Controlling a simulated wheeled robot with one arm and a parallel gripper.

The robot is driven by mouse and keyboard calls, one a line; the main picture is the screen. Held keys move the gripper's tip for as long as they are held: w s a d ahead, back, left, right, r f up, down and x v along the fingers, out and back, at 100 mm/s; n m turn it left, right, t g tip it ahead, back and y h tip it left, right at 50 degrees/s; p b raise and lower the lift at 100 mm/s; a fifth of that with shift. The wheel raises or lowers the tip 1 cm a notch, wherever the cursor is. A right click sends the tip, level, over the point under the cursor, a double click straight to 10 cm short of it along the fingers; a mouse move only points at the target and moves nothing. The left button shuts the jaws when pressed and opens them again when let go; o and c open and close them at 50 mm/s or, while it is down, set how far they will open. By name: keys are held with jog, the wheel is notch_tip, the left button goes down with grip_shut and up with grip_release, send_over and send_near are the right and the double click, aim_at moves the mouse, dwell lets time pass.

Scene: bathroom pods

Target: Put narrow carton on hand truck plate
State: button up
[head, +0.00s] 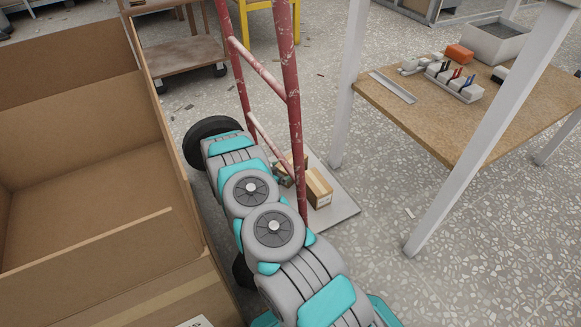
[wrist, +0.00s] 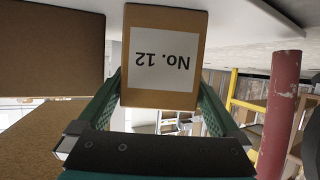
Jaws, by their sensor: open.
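The hand truck (head: 291,95) has a worn red frame, and its flat grey plate (head: 342,206) lies at floor level. One small brown carton (head: 319,188) sits on the plate. In the wrist view a carton labelled "No. 12" (wrist: 165,85) stands between the fingers of my gripper (wrist: 158,100); the label appears upside down. My gripper is open around this carton, low at the plate. In the head view my arm and the truck's frame largely hide the gripper and this carton.
A large open cardboard box (head: 95,245) fills the left side, close to my arm. A workbench (head: 450,130) with white legs stands at right. A brown cart (head: 180,55) and a yellow frame (head: 257,8) are behind. Speckled floor is clear at lower right.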

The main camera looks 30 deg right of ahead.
aim_at(281, 171)
jog(key=shift+v, duration=1.9)
jog(key=shift+r, duration=0.1)
